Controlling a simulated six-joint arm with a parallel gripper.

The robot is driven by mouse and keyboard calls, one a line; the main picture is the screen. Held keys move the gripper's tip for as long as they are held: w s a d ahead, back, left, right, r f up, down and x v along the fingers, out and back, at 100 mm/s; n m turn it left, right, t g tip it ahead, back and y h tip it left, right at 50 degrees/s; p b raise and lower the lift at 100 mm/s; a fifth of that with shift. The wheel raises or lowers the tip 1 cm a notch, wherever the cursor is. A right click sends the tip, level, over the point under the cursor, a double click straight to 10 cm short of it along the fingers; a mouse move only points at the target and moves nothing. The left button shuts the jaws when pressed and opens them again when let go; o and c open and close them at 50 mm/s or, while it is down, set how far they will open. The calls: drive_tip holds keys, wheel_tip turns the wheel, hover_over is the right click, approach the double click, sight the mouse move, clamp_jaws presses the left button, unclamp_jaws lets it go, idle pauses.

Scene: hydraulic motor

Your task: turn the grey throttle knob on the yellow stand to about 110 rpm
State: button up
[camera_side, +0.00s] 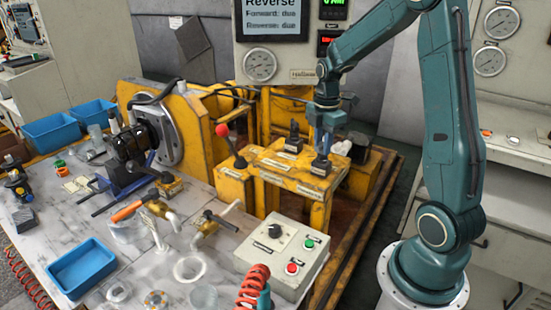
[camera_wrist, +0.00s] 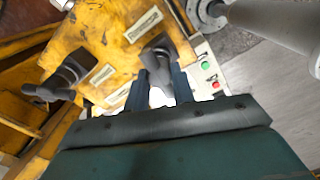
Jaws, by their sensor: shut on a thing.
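The yellow stand (camera_side: 285,172) is at the middle of the side view, with labelled plates on its top. The grey throttle knob (camera_side: 321,166) sits at the stand's right front corner, and in the wrist view the knob (camera_wrist: 160,48) is at the fingertips. My gripper (camera_side: 325,146) points down over it, with its fingers (camera_wrist: 159,75) closed around the knob; the fingers partly hide it. A second dark knob (camera_side: 293,139) stands further back on the same top, apart from my gripper; it also shows at left in the wrist view (camera_wrist: 62,82).
A display panel (camera_side: 272,20) reads "Reverse"; its green readout is cut off at the top. A red-knobbed lever (camera_side: 224,132) rises left of the stand. A control box (camera_side: 281,255) with green and red buttons sits in front. Blue bins (camera_side: 82,266) and tools crowd the bench.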

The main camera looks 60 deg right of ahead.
sight(322, 144)
drive_tip(key=shift+m, duration=0.6)
drive_tip(key=o, duration=1)
drive_tip(key=shift+r, duration=0.2)
wheel_tip(322, 144, up, 14)
drive_tip(key=shift+f, duration=0.25)
drive_tip(key=shift+a, duration=0.1)
